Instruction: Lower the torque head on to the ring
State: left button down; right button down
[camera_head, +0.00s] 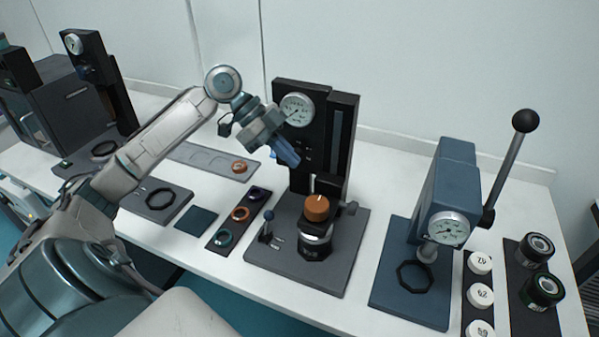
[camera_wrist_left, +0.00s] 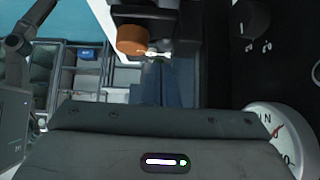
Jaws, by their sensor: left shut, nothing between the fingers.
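The middle test station (camera_head: 350,235) has a dark upright column with a round white gauge (camera_head: 297,110). On its base stands a dark holder with a clear band (camera_head: 316,243), topped by an orange cylinder (camera_head: 317,208) with a white mark. I cannot tell for sure which part is the torque head; a dark block sits behind the cylinder. My left gripper (camera_head: 290,160) is shut and empty, its blue fingers in front of the column, above and left of the cylinder. In the left wrist view the blue fingers (camera_wrist_left: 166,88) point towards the orange cylinder (camera_wrist_left: 132,40), and the gauge (camera_wrist_left: 278,135) is at the right.
A small lever (camera_head: 268,217) stands on the station base. A blue press (camera_head: 445,195) with a ball-ended handle is at right, with an octagonal ring (camera_head: 415,277) below it. A dark strip (camera_head: 238,220) with coloured rings lies left of the station. White discs (camera_head: 480,263) lie at far right.

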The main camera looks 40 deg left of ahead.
pick_arm(q)
jog(key=b+v, duration=0.1)
jog(key=v, duration=0.3)
jog(key=shift+a+r, duration=0.1)
jog(key=shift+r, duration=0.05)
pick_arm(e)
jog(key=shift+w+d+f, duration=0.2)
jog(key=shift+w+f, duration=0.35)
jog(key=shift+d, duration=0.1)
jog(key=shift+s, duration=0.2)
